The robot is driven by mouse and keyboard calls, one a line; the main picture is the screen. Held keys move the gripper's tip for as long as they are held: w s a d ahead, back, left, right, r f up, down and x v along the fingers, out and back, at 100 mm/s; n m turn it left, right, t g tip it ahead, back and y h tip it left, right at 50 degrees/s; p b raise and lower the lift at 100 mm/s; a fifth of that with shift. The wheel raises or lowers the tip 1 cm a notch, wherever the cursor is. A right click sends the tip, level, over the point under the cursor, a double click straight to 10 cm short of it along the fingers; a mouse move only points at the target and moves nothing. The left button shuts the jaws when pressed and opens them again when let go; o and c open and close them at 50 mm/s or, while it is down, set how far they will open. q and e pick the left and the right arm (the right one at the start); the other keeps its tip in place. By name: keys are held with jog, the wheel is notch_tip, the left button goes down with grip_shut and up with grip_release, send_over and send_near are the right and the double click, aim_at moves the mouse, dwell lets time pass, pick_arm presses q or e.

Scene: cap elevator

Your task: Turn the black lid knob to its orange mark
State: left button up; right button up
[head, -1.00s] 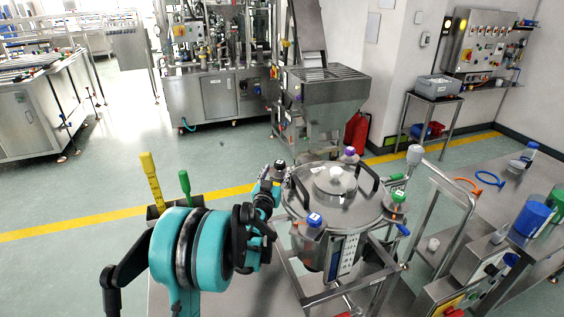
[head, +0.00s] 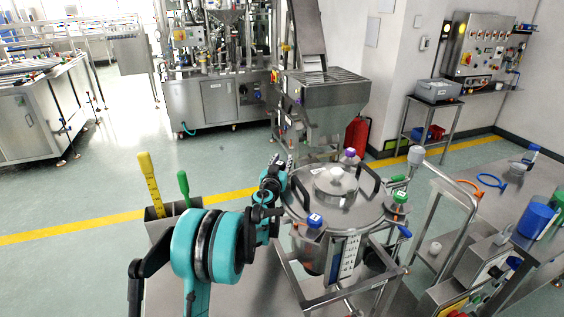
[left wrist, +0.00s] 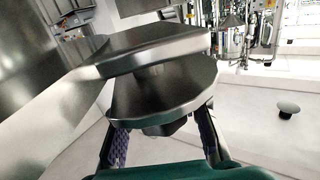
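In the left wrist view my left gripper's fingers (left wrist: 160,138) are spread to either side of a dark block under a rounded metal rim (left wrist: 165,90). I cannot tell whether they touch it. I cannot make out the orange mark. My right gripper is not in view.
Two black handles and a white centre knob (head: 342,174) stand on the lid. A bin (head: 158,213) with yellow and green handles is left of the vessel. A steel bench (head: 470,215) with blue and green containers is at the right. A tubular rail stands beside the vessel.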

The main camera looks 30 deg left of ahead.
pick_arm(q)
grip_shut()
